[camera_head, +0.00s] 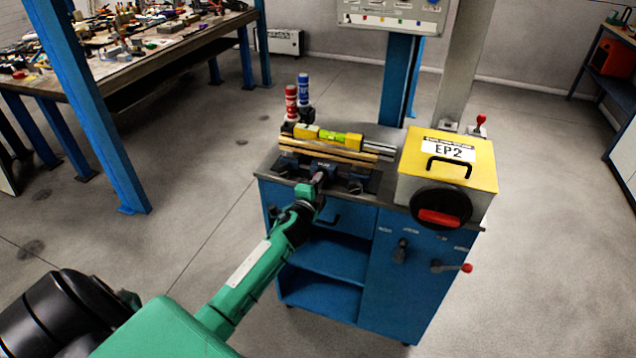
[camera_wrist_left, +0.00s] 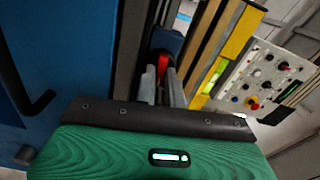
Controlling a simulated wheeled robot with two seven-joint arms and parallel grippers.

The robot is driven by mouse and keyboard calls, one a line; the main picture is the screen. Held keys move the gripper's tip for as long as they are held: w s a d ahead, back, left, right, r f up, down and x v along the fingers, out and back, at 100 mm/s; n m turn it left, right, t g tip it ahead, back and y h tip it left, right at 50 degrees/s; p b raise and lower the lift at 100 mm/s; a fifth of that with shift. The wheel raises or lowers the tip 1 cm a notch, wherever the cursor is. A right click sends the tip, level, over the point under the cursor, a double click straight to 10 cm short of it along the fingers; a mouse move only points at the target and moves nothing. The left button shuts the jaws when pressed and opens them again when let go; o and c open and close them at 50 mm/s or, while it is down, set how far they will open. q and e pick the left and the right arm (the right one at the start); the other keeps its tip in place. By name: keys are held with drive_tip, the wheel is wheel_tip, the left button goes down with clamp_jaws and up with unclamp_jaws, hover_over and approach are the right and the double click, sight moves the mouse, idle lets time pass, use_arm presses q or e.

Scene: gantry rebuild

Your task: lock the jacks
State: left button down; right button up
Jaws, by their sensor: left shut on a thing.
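The machine bench carries a brass-coloured rail (camera_head: 325,152) with a yellow level (camera_head: 328,135) on it. Small dark blue jacks sit along the rail's front edge, one at the left (camera_head: 282,167) and one at the right (camera_head: 356,184). My left gripper (camera_head: 318,180) is at the front of the middle of the rail. In the left wrist view its fingers (camera_wrist_left: 164,88) are shut on a small red part, which looks like a jack's lever (camera_wrist_left: 163,66), below a dark blue jack body (camera_wrist_left: 167,40). The fingers hide part of it. My right gripper is not in view.
A yellow-topped box marked EP2 (camera_head: 450,160) with a black handwheel (camera_head: 440,207) stands right of the rail. Red and blue bottles (camera_head: 303,90) stand behind its left end. A red-knobbed lever (camera_head: 452,267) juts from the cabinet front. The floor in front is clear.

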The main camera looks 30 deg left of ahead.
use_arm(q)
drive_tip(key=shift+m, duration=0.6)
drive_tip(key=shift+f, duration=0.1)
drive_tip(key=c, duration=1.5)
unclamp_jaws()
drive_tip(key=b+v, duration=0.2)
drive_tip(key=v, duration=1.1)
drive_tip(key=shift+s, duration=0.4)
drive_tip(key=shift+f, duration=0.1)
